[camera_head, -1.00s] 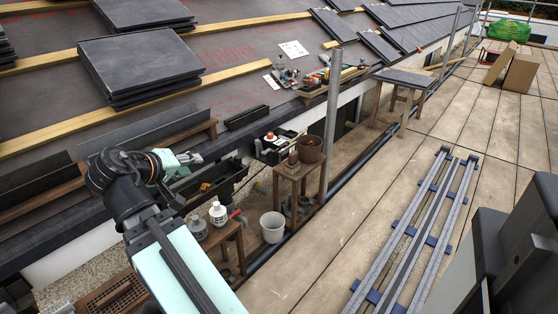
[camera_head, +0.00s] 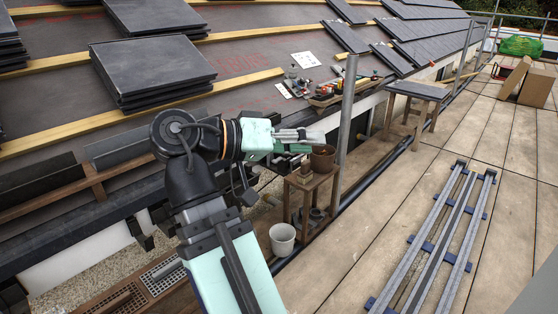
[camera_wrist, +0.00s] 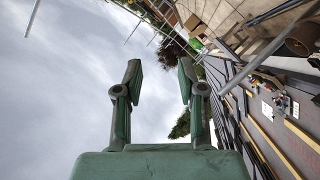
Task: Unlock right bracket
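My gripper (camera_wrist: 160,78) is open and empty in the wrist view, its two fingers well apart with only sky between them. In the head view my gripper (camera_head: 303,139) points right, above the wooden stand and beside the roof edge. Dark bracket-like parts (camera_head: 142,236) hang below the eave, left of my arm. I cannot tell which is the right bracket or whether it is locked. My arm covers part of the eave, and nothing touches the fingers.
A wooden stand with a brown pot (camera_head: 322,158) is just under the gripper. A grey post (camera_head: 347,105) rises right of it. A white bucket (camera_head: 283,239) stands on the ground. Metal rails (camera_head: 435,240) lie on the paving, which is otherwise mostly open. Tile stacks (camera_head: 155,70) rest on the roof.

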